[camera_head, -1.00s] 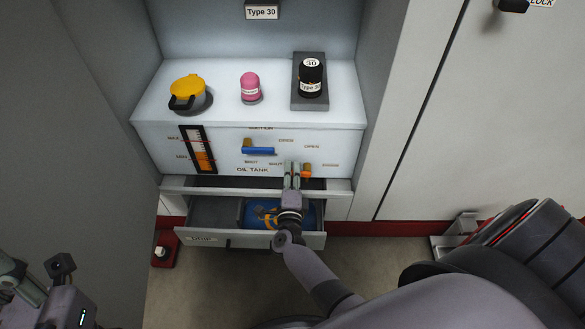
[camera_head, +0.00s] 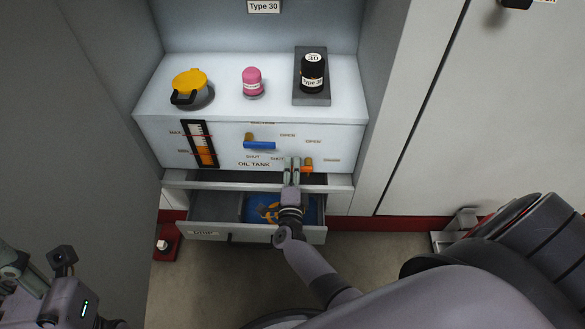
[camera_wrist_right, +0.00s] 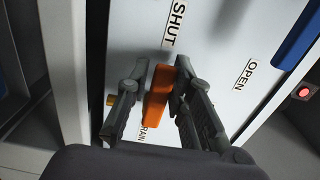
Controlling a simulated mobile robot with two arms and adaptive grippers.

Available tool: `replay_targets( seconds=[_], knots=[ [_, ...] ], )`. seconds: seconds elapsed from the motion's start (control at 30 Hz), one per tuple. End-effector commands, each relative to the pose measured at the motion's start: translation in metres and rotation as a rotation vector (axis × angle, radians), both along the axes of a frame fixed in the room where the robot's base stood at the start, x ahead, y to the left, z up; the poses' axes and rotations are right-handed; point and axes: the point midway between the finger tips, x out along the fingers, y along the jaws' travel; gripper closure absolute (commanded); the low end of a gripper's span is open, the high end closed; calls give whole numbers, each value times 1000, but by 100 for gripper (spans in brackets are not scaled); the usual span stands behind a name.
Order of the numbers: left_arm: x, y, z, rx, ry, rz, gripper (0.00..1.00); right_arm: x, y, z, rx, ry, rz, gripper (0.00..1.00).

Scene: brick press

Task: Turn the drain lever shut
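The orange drain lever (camera_head: 308,166) is on the white oil tank front, at its lower right. In the right wrist view the lever (camera_wrist_right: 158,97) lies along the line between the DRAIN and SHUT labels, its upper end toward SHUT. My right gripper (camera_head: 292,163) is at the lever and hides its left part in the head view. In the right wrist view its two fingers (camera_wrist_right: 160,72) stand on either side of the lever, with a narrow gap at the left finger. My left gripper (camera_head: 22,275) is at the lower left, cut by the picture edge; its opening is unclear.
A blue lever (camera_head: 260,145) sits above and left of the drain lever. An open drawer (camera_head: 215,210) with a blue item (camera_head: 300,207) lies below my right gripper. A yellow-capped filler (camera_head: 190,88), pink bottle (camera_head: 253,82) and black bottle (camera_head: 312,72) stand on top.

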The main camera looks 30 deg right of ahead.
Motion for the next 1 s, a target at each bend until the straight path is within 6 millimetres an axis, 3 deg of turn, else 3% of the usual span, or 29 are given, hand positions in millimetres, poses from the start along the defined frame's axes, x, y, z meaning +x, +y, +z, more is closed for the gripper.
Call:
replay_targets(
  seconds=[0.2,0.57,0.77,1.0],
  knots=[
    [0,0,1,-1,-2,0,67,0,0,1,1,-2,-1,63],
    [-1,1,0,-3,-7,2,67,0,-1,3,34,-25,-2,63],
    [0,1,-13,-2,-4,1,67,-1,-3,14,275,-175,-1,63],
    [0,0,-43,-1,-3,1,67,-8,-14,30,712,-444,1,63]
  ],
)
